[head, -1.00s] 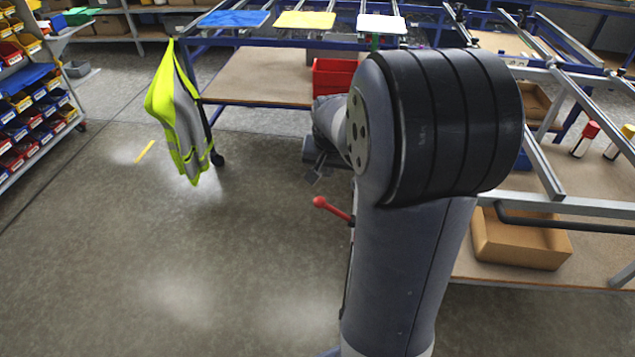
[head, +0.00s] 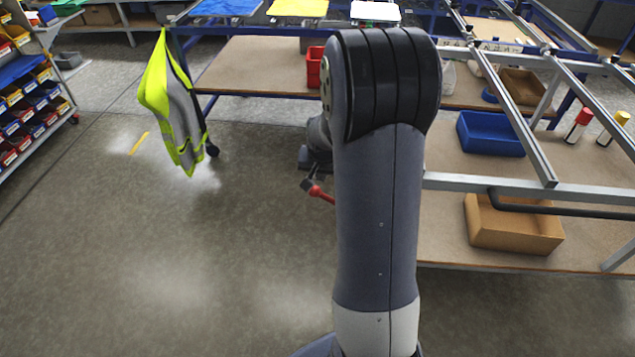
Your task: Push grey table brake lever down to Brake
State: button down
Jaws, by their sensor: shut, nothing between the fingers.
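The brake lever (head: 323,195) shows as a short red rod with a red knob, on the left side of the grey table frame (head: 458,183). It slants up and to the left, and its lower end is hidden behind my arm. My gripper (head: 308,185) is small and dark in this view. It is shut and empty, with its tip right at the red knob. I cannot tell whether it touches the knob or is just above it. No Brake marking is readable.
A yellow vest (head: 172,105) hangs from the blue table at the back left. A red bin (head: 314,68) stands on that table's lower shelf. A blue bin (head: 490,133) and a brown box (head: 512,222) sit on the right. The floor at left is clear.

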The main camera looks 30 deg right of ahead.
aim_at(314, 189)
jog(key=shift+a+p+x, duration=0.15)
jog(key=shift+a+x, duration=0.1)
jog(key=shift+x, duration=0.95)
jog(key=shift+a+p+x, duration=0.15)
jog(key=shift+a+x, duration=0.1)
jog(key=shift+x, duration=0.95)
jog(key=shift+f, duration=0.15)
jog(key=shift+a+f+b, duration=0.2)
jog(key=shift+a+b, duration=0.05)
jog(key=shift+b, duration=0.35)
jog(key=shift+w+a+f+h+b, duration=0.15)
jog(key=shift+f+h+b, duration=0.05)
jog(key=shift+h+b, duration=0.2)
jog(key=w+a+f+n+g+h+b, duration=0.2)
jog(key=f+g+h+b, duration=0.4)
jog(key=f+h+b, duration=0.4)
jog(key=shift+w+a+f+n+b, duration=0.25)
jog(key=shift+a+f+b, duration=0.4)
jog(key=shift+f+b, duration=3.55)
notch_tip(314, 189, up, 2)
jog(key=shift+s+r+b, duration=0.15)
jog(key=shift+b, duration=1)
